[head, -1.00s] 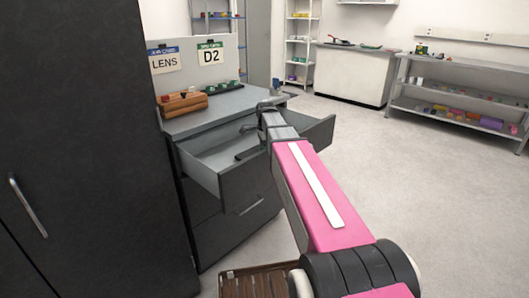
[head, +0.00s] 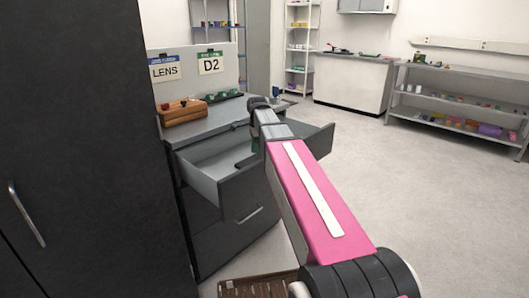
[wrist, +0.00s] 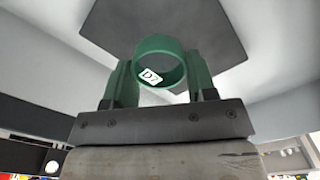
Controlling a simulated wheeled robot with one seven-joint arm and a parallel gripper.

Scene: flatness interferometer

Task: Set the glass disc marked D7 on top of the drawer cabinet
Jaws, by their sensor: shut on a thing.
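The glass disc marked D7 (wrist: 150,78) has a green rim and a small white label, and shows in the wrist view. My gripper (wrist: 158,68) is shut on it, with one green finger on each side. In the head view my gripper (head: 255,146) is at the open top drawer (head: 194,182) of the dark grey drawer cabinet (head: 232,240). My arm hides most of the gripper there, and I cannot make out the disc. The cabinet's grey top (head: 206,122) is behind the drawer.
On the cabinet top, a wooden box (head: 183,112) and a dark rack with green items (head: 224,96) stand toward the back. Signs LENS (head: 165,69) and D2 (head: 211,63) are behind them. A tall dark cupboard (head: 85,130) closes the left side. The floor at right is clear.

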